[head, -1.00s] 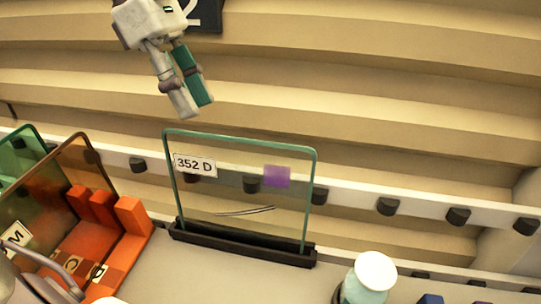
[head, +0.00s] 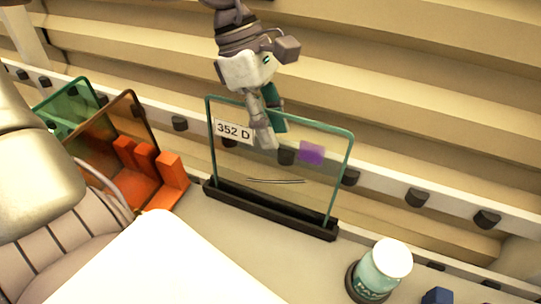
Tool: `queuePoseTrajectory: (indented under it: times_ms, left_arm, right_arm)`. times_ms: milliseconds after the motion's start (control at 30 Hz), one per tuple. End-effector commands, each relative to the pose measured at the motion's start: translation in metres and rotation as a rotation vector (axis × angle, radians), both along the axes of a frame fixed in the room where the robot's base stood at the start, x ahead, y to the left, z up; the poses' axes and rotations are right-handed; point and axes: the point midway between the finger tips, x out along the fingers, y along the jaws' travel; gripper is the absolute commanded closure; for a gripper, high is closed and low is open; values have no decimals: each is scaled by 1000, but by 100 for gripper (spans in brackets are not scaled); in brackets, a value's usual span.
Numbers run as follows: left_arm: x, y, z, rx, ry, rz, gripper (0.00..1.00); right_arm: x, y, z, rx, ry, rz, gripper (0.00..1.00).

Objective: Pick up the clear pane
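The clear pane (head: 230,165) stands upright in a black slotted base (head: 270,209). It has a green-tinted edge, a "352 D" label, a purple square and thin dark scratch-like lines. My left gripper (head: 270,135) comes down from above at the middle of the pane's top edge. Its grey and teal fingers overlap the upper pane in the head view. I cannot tell whether they are closed on it or how wide they are apart. My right gripper is not in view.
An orange rack (head: 150,184) with a brown pane (head: 122,127) and a green pane (head: 72,103) stands left of the clear pane. A white-lidded jar (head: 378,274) stands at the front right, with a blue object (head: 437,296) beside it. A rail with black knobs (head: 417,197) runs behind.

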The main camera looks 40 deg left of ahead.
Motion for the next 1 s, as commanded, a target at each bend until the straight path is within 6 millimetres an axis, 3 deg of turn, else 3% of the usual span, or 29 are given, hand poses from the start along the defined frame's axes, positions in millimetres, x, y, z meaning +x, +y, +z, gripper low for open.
queuePoseTrajectory:
  times_ms: [33,267,800,1000]
  left_arm:
    - [-1,-4,-1,2,10,-3,65]
    - [0,-12,-25,2,2,1,65]
    - [0,-12,-28,1,-1,2,65]
    - [0,-12,-27,0,0,1,98]
  right_arm:
    - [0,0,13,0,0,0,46]
    - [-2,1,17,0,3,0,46]
    - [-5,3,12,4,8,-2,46]
    - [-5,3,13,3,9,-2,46]
